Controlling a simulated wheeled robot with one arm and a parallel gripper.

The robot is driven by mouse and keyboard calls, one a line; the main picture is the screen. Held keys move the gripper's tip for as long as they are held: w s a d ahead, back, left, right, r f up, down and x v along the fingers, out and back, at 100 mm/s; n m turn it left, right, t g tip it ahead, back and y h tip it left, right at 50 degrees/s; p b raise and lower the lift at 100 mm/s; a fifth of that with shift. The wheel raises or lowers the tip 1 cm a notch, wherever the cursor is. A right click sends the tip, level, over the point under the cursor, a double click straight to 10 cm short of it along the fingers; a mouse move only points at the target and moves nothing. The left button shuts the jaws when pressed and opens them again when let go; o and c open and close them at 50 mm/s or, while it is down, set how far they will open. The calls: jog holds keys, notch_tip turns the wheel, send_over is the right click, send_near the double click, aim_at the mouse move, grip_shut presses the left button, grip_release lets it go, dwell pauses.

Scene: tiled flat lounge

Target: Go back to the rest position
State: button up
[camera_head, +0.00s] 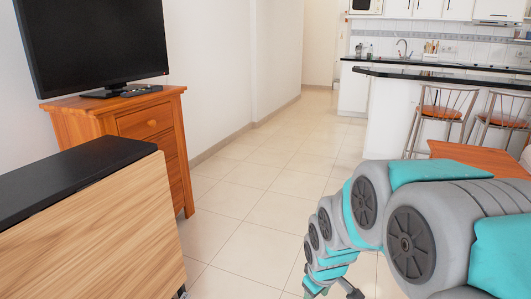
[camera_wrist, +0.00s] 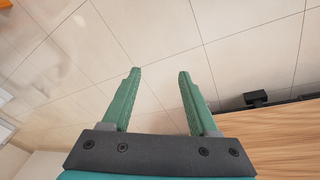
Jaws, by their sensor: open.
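My gripper (camera_wrist: 159,85) shows in the wrist view with its two green fingers spread apart. It is open, and nothing is between the fingers. Tiled floor lies behind them. In the head view my grey and teal arm reaches down from the right side toward the bottom centre. Its end is partly cut off by the bottom edge of the picture.
A wooden cabinet (camera_head: 60,240) with a black top stands at the lower left. Behind it a TV (camera_head: 95,40) stands on a wooden drawer unit (camera_head: 150,122). A kitchen counter (camera_head: 440,76) with stools (camera_head: 440,112) is at the back right. The tiled floor (camera_head: 270,170) between is clear.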

jog(key=s+d+r+m+g, duration=0.1)
jog(key=s+r+m+g, duration=0.1)
jog(key=s, duration=1.1)
jog(key=s+d+r+m+g, duration=0.1)
jog(key=s+r+m, duration=0.4)
jog(key=s, duration=0.9)
jog(key=shift+d+r+g+p, duration=0.3)
jog(key=shift+r+g+p, duration=0.15)
jog(key=shift+g, duration=0.45)
jog(key=shift+c, duration=0.8)
jog(key=shift+s+a, duration=0.1)
